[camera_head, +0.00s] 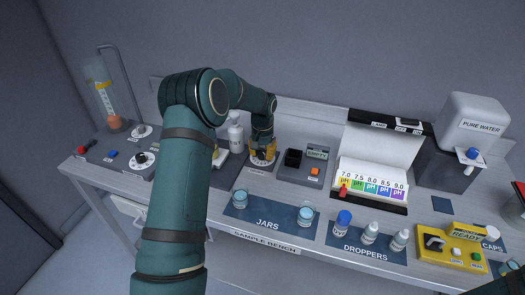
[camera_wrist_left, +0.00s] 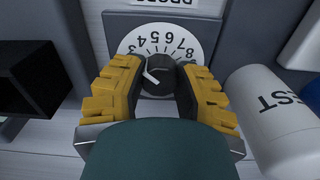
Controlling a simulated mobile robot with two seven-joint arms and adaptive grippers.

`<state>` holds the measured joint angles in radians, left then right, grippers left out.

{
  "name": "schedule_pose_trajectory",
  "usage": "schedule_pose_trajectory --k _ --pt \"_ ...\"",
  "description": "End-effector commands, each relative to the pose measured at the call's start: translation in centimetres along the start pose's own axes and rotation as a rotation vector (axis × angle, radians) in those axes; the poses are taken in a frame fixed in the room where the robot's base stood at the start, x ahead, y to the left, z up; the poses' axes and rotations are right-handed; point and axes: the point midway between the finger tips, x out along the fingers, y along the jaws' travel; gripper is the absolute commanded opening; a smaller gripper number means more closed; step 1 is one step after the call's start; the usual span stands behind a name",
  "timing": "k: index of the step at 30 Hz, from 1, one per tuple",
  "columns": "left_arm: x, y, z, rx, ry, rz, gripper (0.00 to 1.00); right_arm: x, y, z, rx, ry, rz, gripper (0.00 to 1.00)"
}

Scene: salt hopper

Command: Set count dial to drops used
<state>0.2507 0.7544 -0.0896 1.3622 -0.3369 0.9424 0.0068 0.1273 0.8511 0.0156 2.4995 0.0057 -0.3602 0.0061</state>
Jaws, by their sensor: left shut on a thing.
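The count dial is a white numbered disc (camera_head: 257,163) with a dark knob, under my left gripper (camera_head: 261,151) in the head view. In the left wrist view, the disc (camera_wrist_left: 130,42) shows upside-down numbers from about 3 to 8, with a partly cut label above it. The dark knob (camera_wrist_left: 162,74) has a white pointer mark angled to the left; I cannot tell which number it points at. The yellow fingers of my left gripper (camera_wrist_left: 158,88) are shut on the knob from both sides. My right gripper is not in view.
A white bottle (camera_wrist_left: 275,115) stands close beside the gripper, and a dark open box (camera_wrist_left: 30,70) is on the other side. A pH colour chart (camera_head: 372,187), jars (camera_head: 240,198), droppers (camera_head: 343,222) and a yellow device (camera_head: 452,250) occupy the bench to the right.

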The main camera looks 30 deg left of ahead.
Motion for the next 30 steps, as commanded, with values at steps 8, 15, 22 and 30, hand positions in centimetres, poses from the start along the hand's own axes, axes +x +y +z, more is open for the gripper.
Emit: schedule_pose_trajectory --k 8,15,22,30 --pt "0.1 0.1 0.2 0.262 -0.007 0.003 0.0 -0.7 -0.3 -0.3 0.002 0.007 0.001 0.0" --pt "0.1 0.0 0.2 0.488 -0.008 0.004 0.0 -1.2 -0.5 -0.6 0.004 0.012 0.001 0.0" --pt "0.2 0.0 0.2 0.703 -0.008 0.004 0.0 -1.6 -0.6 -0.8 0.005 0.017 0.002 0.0" --pt "0.2 -0.1 0.2 0.906 -0.008 0.005 0.0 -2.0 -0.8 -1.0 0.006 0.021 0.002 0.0"
